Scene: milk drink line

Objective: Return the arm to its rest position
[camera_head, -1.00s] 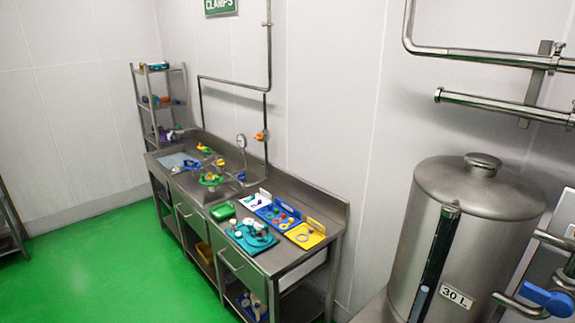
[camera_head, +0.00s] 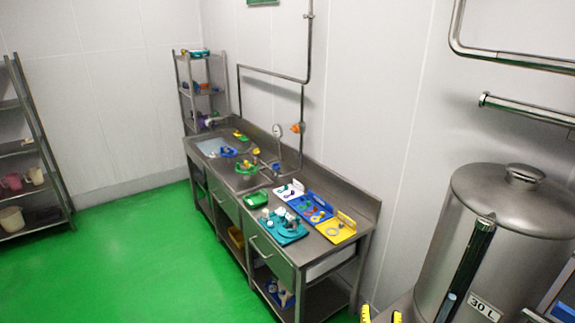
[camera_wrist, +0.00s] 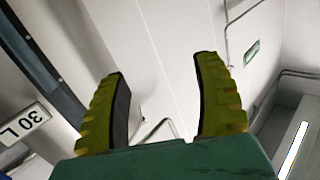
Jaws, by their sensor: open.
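My gripper (camera_wrist: 163,68) shows in the wrist view with its two yellow-green, dark-lined fingers spread apart and nothing between them. In the head view just the yellow fingertips of my gripper (camera_head: 381,315) show at the bottom edge, left of the steel tank (camera_head: 520,205) marked 30 L. The rest of my arm is hidden or out of frame in the head view.
A steel sink bench (camera_head: 325,275) stands along the wall, with coloured trays of small parts on top. A corner rack (camera_head: 187,98) and a left shelf (camera_head: 50,165) stand farther off. Pipes (camera_head: 520,108) run above the tank. The green floor (camera_head: 150,265) is clear.

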